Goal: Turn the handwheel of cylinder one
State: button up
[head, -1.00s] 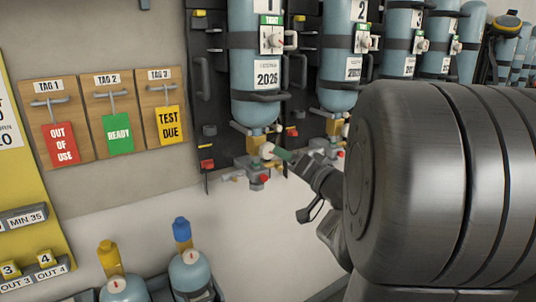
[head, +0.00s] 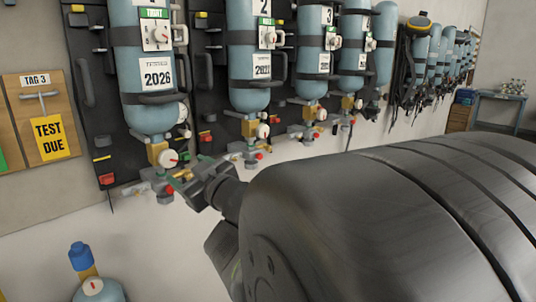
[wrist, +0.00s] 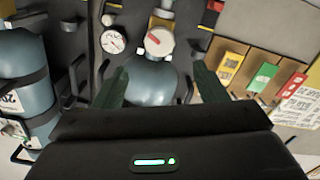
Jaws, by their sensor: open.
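Cylinder one (head: 142,85) is the leftmost pale blue cylinder in the head view, hung valve-down on a dark wall panel, with a 2026 label. Its handwheel (head: 168,158) is a white round knob with a red mark below the cylinder. In the wrist view the handwheel (wrist: 160,42) faces the camera just beyond the fingertips, with the cylinder (wrist: 150,88) behind. My gripper (head: 184,177) is at the lower right of the handwheel in the head view. In the wrist view my gripper (wrist: 161,70) is open and empty, its green fingers on either side of the handwheel's line, apart from it.
A white gauge (wrist: 113,40) sits beside the handwheel. Cylinder two (head: 249,75) hangs to the right in the head view, with several more beyond. A tag board (head: 22,125) is on the left wall. A floor cylinder (head: 98,291) with a blue cap stands at lower left.

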aim_at(169, 158)
jog(key=p+x, duration=0.1)
jog(key=x, duration=0.9)
jog(key=shift+w+a, duration=0.25)
jog(key=shift+a, duration=0.05)
jog(key=c, duration=1)
